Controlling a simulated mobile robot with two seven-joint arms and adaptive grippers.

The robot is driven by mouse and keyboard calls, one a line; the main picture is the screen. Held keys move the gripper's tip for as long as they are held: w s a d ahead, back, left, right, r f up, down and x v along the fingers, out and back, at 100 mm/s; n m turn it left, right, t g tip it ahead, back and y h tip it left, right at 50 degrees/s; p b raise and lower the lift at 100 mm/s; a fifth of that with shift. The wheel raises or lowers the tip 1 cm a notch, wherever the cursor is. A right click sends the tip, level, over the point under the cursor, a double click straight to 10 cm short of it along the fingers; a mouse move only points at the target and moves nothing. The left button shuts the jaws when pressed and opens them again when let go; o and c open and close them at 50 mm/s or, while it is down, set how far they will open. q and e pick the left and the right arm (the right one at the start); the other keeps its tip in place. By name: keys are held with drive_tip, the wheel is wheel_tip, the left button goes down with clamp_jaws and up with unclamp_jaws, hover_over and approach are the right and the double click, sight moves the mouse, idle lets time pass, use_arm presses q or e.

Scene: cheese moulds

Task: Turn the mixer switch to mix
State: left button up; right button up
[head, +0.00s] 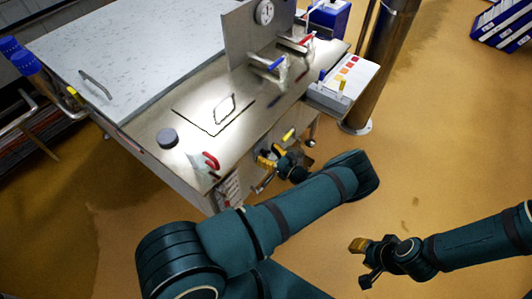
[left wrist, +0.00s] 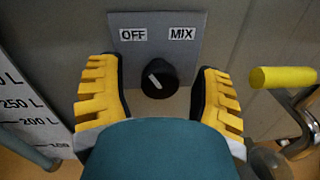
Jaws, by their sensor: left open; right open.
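The mixer switch is a round black knob (left wrist: 160,82) on a grey plate (left wrist: 158,20) labelled OFF at left and MIX at right, seen in the left wrist view. Its white pointer mark slants up and left, toward OFF. My left gripper (left wrist: 160,92) is open, with one yellow-padded finger on each side of the knob and visible gaps to it. In the head view my left gripper (head: 266,164) is at the side of the steel vat, and the knob is hidden there. My right gripper (head: 364,264) is open and empty above the floor at the lower right.
A yellow-handled lever (left wrist: 284,77) is just right of the switch. A litre scale (left wrist: 30,115) is at left. The vat's steel top (head: 190,100) carries a dark round piece (head: 167,138) and a red-handled item (head: 210,160). A dark column (head: 382,65) stands behind.

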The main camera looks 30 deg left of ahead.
use_arm(q)
drive_tip(key=shift+a, duration=0.35)
clamp_jaws()
